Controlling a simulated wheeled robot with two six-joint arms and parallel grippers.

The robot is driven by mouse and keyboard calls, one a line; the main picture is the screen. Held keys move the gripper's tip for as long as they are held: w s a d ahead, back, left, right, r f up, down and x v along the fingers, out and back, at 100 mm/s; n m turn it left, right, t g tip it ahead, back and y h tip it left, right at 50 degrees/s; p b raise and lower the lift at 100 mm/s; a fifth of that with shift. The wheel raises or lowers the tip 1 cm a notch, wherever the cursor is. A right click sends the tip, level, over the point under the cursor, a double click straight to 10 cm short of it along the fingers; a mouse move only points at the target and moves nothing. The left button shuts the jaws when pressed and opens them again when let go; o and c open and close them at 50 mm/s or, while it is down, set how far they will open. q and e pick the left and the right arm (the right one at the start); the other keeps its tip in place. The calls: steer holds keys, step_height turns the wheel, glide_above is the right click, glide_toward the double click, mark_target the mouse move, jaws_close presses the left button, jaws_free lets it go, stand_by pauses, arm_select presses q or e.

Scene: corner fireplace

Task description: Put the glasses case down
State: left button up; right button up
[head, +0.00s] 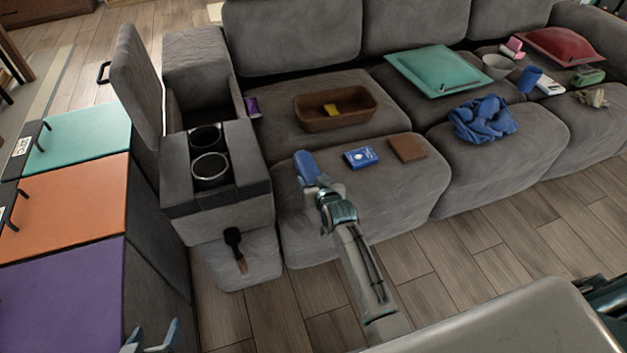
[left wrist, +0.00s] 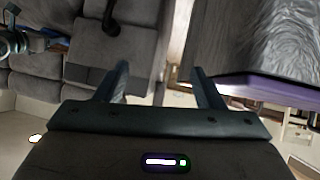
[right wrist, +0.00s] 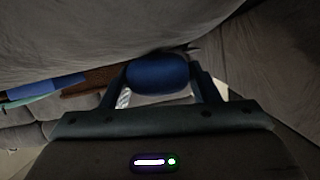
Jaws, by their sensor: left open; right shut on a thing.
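The blue glasses case (head: 305,166) is held in my right gripper (head: 316,183) over the front of the left seat cushion. In the right wrist view the case (right wrist: 157,75) lies between the two fingers, with grey upholstery close beyond it. I cannot tell whether the case touches the cushion. My left gripper (head: 151,338) is open and empty at the bottom left, near the purple cabinet top. Its spread fingers also show in the left wrist view (left wrist: 162,85).
The left seat cushion (head: 400,190) carries a blue card box (head: 361,157), a brown wallet-like item (head: 407,149) and, behind, a brown tray (head: 335,119) holding a yellow thing. A cup-holder console (head: 225,195) with raised lid stands left. A blue cloth (head: 483,120) lies right.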

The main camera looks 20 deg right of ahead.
arm_select(q)
steer(key=shift+w+r, duration=0.15)
arm_select(e)
steer(key=o, duration=1)
steer(key=shift+f, duration=0.15)
arm_select(q)
steer(key=w+r+t+b, duration=0.1)
steer(key=w+r+t, duration=0.3)
arm_select(e)
steer(key=v, duration=0.2)
steer(key=p+v, duration=0.1)
steer(key=v, duration=0.1)
steer(key=a+v, duration=0.1)
steer(key=v, duration=0.1)
steer(key=shift+s+f, duration=0.25)
steer(key=shift+f, duration=0.05)
arm_select(q)
steer(key=s+f+g+p, duration=0.1)
steer(key=s+f+g, duration=0.4)
steer(key=s+g, duration=0.1)
steer(key=shift+s+f, duration=0.25)
steer(key=shift+f, duration=0.1)
arm_select(e)
steer(key=v, duration=0.4)
steer(key=shift+s, duration=0.4)
